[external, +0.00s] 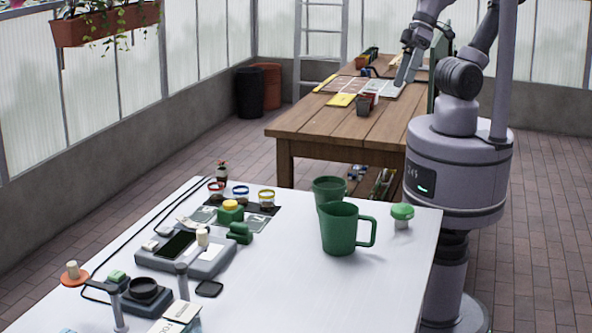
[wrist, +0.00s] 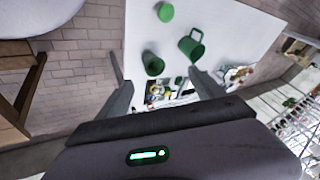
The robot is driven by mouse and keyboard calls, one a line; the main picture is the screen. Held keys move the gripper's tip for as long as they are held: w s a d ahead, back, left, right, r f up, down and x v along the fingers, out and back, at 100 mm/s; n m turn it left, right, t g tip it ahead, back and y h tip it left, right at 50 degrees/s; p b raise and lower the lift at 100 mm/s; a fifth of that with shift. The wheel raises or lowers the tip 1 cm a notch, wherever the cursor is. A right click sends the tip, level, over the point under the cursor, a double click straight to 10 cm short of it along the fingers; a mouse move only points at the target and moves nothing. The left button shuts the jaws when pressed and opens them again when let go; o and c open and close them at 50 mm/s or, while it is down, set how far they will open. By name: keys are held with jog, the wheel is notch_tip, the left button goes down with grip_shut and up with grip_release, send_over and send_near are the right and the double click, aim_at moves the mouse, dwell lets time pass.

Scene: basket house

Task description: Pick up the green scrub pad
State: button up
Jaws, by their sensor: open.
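No flat green scrub pad stands out clearly. A small green block (external: 117,276) lies at the front left of the white table, and a dark green piece (external: 239,233) lies near its middle; I cannot tell whether either is the pad. My gripper (external: 405,68) is raised over the wooden table at the back, away from the white table. In the wrist view my gripper (wrist: 153,66) has its two fingers spread wide, with nothing held between them. A small green thing (wrist: 179,80) shows near the right finger, too small to identify.
A green mug (external: 340,232), a green cup (external: 329,188) and a green-lidded jar (external: 402,213) stand at the right of the white table (external: 300,290). A grey device (external: 188,252) and small jars crowd its left. The wooden table (external: 330,128) holds pots and papers.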

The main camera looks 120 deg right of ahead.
jog(key=w+r+m, duration=0.4)
jog(key=w+m, duration=0.1)
jog(key=w, duration=0.5)
jog(key=m+g+y+p, duration=0.1)
jog(key=m+g+p, duration=0.15)
jog(key=m, duration=1.45)
send_over(240, 233)
jog(key=s+d, duration=0.5)
jog(key=d, duration=0.1)
notch_tip(240, 233, down, 20)
jog(key=b+x, duration=0.7)
jog(key=x, duration=1)
jog(key=shift+a+f, duration=0.3)
jog(key=shift+f, duration=0.05)
jog(key=shift+r, duration=0.15)
jog(key=c, duration=1.4)
